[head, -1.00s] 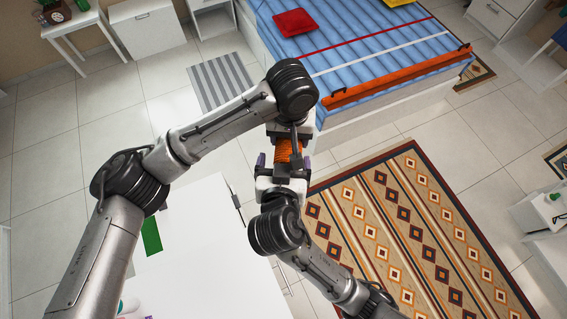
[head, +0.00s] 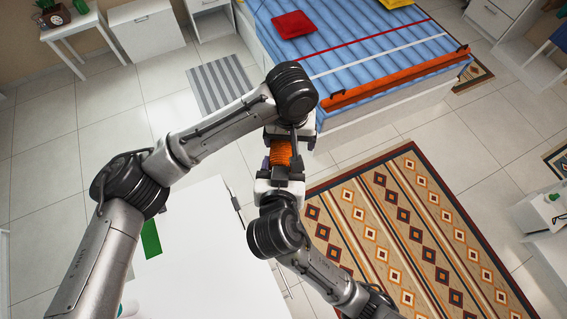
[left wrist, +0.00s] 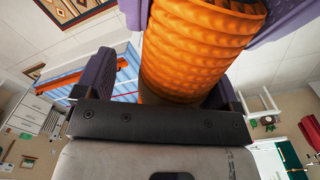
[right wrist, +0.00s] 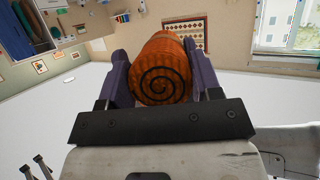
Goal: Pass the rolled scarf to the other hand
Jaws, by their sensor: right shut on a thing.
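The rolled scarf (head: 281,154) is an orange ribbed roll held in the air between my two grippers, which face each other. My right gripper (head: 281,168), below it in the head view, is shut on it. The right wrist view shows the scarf's spiral end (right wrist: 161,86) between both purple fingers (right wrist: 162,75). My left gripper (left wrist: 163,75) is around the scarf from the other side. In the left wrist view its fingers stand apart, with a gap between the left finger and the scarf (left wrist: 195,50). My left wrist hides much of it in the head view.
A white surface (head: 195,235) with a green item (head: 151,239) lies at lower left. A bed (head: 350,45) with a blue cover stands behind the grippers. A patterned rug (head: 400,230) covers the floor at right. The air around the scarf is clear.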

